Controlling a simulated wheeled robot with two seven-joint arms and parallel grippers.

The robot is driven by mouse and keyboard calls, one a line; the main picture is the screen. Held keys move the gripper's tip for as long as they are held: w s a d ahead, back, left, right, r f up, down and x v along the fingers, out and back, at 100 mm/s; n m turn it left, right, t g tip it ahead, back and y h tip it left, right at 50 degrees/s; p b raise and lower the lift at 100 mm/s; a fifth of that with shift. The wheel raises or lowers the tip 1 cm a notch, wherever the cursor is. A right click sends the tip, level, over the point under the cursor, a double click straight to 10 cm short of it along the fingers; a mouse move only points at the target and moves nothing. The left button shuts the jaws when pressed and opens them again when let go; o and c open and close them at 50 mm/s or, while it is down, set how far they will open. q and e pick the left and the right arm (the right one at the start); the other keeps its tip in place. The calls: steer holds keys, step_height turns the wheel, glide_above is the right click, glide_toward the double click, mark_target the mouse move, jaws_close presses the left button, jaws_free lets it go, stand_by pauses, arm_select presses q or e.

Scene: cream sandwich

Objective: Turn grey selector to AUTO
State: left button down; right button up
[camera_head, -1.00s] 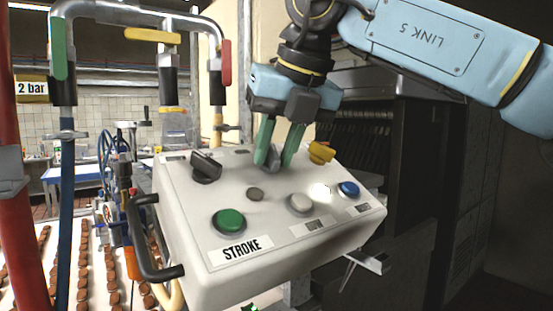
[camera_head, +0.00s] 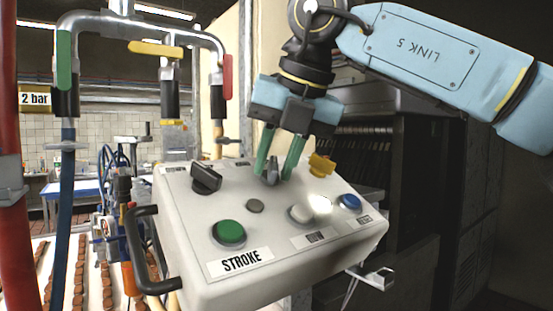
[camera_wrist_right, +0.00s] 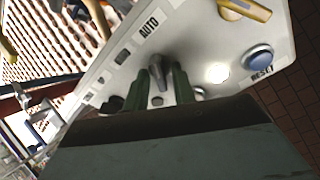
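The grey selector (camera_head: 272,172) stands on the top of a white control box (camera_head: 185,215), between two fingers of my right gripper (camera_head: 275,173). In the right wrist view, the selector (camera_wrist_right: 157,72) sits between the green fingers (camera_wrist_right: 161,80), its narrow end towards the AUTO label (camera_wrist_right: 149,28). The fingers stand apart, one on each side, with narrow gaps seeming to show beside the knob. Contact cannot be made out for certain. Other labels around the selector are hidden or too small to read. My left gripper is not in view.
The box also carries a black selector (camera_head: 206,178), a yellow selector (camera_head: 321,165), a green STROKE button (camera_head: 229,232), a lit white lamp (camera_head: 319,205) and a blue RESET button (camera_head: 349,202). A black handle (camera_head: 145,250) juts from its left side. Pipes with valves stand left.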

steer(key=shift+o, duration=0.4)
steer(key=shift+r, duration=0.1)
steer(key=shift+s+d+r, duration=0.1)
steer(key=shift+r, duration=0.15)
steer(key=p+v, duration=0.1)
steer(key=v, duration=1.1)
steer(key=shift+s+r, duration=0.2)
steer(key=shift+r, duration=0.1)
